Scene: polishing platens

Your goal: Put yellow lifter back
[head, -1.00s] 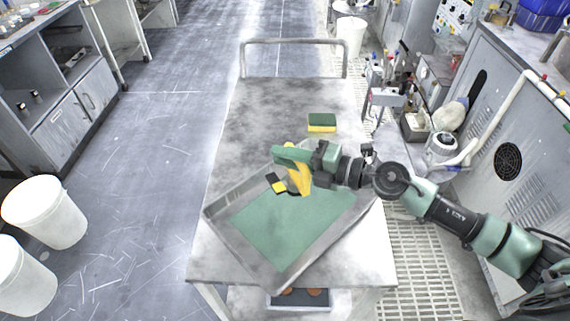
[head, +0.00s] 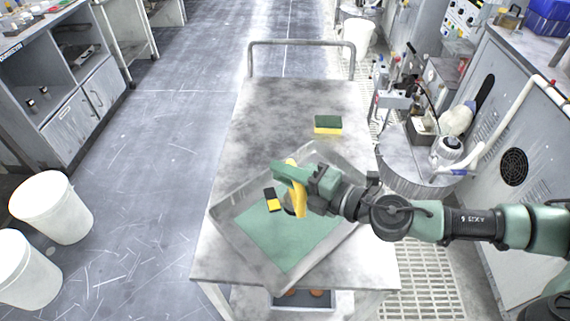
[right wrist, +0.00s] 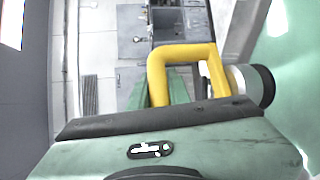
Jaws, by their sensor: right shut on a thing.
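The yellow lifter (head: 298,193) is a bent yellow handle with a dark cup at its lower end. My right gripper (head: 283,174) is shut on it and holds it over the grey tray. In the right wrist view the lifter's yellow handle (right wrist: 183,52) crosses between the green fingers, with a white and black round cup (right wrist: 250,86) to the right. The grey tray (head: 232,240) with a green mat (head: 285,240) sits turned at an angle on the cart. Whether the cup touches the mat is hard to tell. My left gripper is not in view.
A green and yellow sponge (head: 328,124) lies on the cart (head: 270,110) beyond the tray. A round grey drum (head: 405,165) stands right of the cart. White bins (head: 52,207) stand at left.

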